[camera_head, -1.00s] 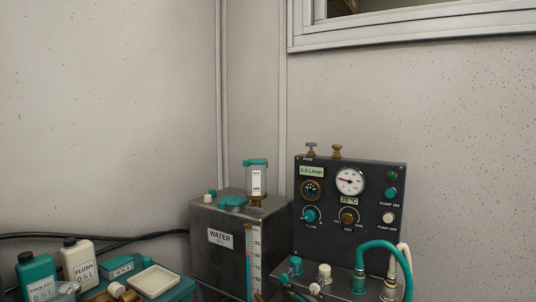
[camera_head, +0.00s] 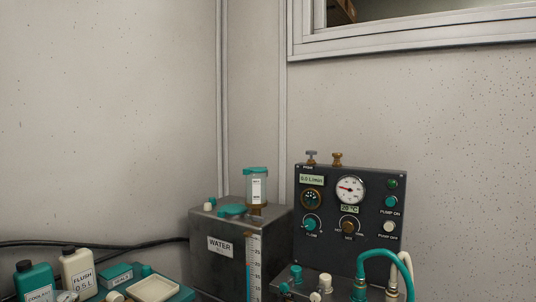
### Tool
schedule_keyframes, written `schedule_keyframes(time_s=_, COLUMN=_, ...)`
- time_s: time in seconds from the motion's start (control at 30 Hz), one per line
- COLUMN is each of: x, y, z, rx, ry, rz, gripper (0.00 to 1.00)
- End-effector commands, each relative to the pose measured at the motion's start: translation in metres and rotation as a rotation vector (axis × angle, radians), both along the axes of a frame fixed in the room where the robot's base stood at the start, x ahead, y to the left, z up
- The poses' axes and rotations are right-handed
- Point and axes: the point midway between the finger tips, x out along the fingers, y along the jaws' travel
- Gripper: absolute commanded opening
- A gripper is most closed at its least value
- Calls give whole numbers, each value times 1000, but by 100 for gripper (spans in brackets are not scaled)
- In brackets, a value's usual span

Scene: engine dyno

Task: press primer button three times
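A dark control panel (camera_head: 330,240) stands at the lower right. A small grey knob-like button (camera_head: 311,155) sticks up from its top left edge. The small label just below it seems to read PRIME, though it is blurred, so this looks like the primer button. A brass knob (camera_head: 337,158) stands close to its right. The panel's display (camera_head: 311,180) reads 0.0 L/min. My gripper is not in view.
A metal WATER tank (camera_head: 215,262) with a capped clear canister (camera_head: 256,186) stands left of the panel. Teal and cream hoses (camera_head: 378,254) rise in front of the panel. Bottles (camera_head: 77,271) and a tray (camera_head: 153,288) sit lower left. Space above the panel is clear.

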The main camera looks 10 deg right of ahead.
Motion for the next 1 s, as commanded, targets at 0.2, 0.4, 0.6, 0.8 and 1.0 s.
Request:
schedule_keyframes(time_s=0.2, x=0, y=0, z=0, rx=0, ry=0, rz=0, gripper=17)
schedule_keyframes(time_s=0.4, x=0, y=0, z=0, rx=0, ry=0, rz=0, gripper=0)
schedule_keyframes(time_s=0.6, x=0, y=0, z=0, rx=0, ry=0, rz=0, gripper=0)
schedule_keyframes(time_s=0.8, x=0, y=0, z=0, rx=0, ry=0, rz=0, gripper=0)
schedule_keyframes(time_s=1.0, x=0, y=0, z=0, rx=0, ry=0, rz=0, gripper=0)
